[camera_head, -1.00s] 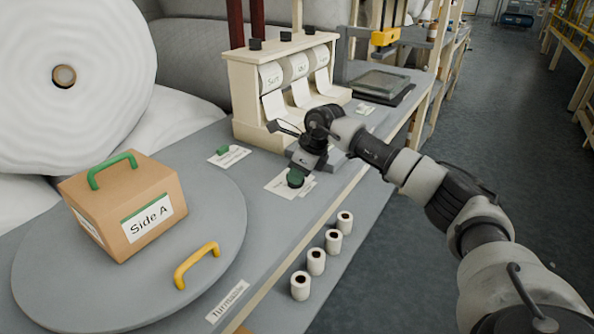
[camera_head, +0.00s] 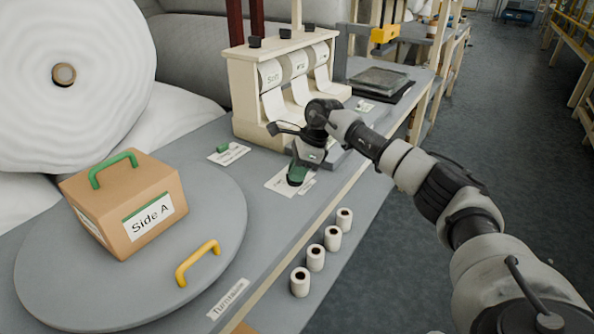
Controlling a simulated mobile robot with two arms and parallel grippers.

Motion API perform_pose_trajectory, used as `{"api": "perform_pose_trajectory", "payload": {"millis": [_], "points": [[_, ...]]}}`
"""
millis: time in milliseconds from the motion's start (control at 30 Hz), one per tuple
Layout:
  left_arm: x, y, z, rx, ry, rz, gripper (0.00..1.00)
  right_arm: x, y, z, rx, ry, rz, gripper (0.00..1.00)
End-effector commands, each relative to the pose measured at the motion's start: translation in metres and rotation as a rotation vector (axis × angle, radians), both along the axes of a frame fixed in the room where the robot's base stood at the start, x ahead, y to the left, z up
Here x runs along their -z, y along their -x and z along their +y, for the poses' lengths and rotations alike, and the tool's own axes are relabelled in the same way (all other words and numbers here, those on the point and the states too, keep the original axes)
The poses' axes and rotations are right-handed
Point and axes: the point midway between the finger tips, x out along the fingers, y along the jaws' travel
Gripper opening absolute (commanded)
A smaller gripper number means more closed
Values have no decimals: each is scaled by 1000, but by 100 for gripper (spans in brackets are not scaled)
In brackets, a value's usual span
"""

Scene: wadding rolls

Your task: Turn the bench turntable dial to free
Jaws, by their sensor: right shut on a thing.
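The dial (camera_head: 296,179), a dark knob with a green top, stands on a white label plate (camera_head: 277,183) on the bench, right of the turntable (camera_head: 60,296). My right gripper (camera_head: 299,172) comes down over it from the right and is shut on it. The gripper hides part of the dial, and I cannot read which position it points to. The turntable carries a cardboard box (camera_head: 118,232) with a green handle and a "Side A" label. A yellow handle (camera_head: 197,263) stands on its disc. My left gripper is out of view.
A cream dispenser (camera_head: 245,95) with several paper strips stands behind my right gripper. A small green block (camera_head: 222,148) sits on another label to the left of the dial.

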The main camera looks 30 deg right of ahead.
Motion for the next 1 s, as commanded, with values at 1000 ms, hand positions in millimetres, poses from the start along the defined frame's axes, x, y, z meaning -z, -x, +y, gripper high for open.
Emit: {"api": "perform_pose_trajectory", "payload": {"millis": [1000], "points": [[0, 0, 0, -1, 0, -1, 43, -47, 8, -18, 1, 1, -6, 39]]}}
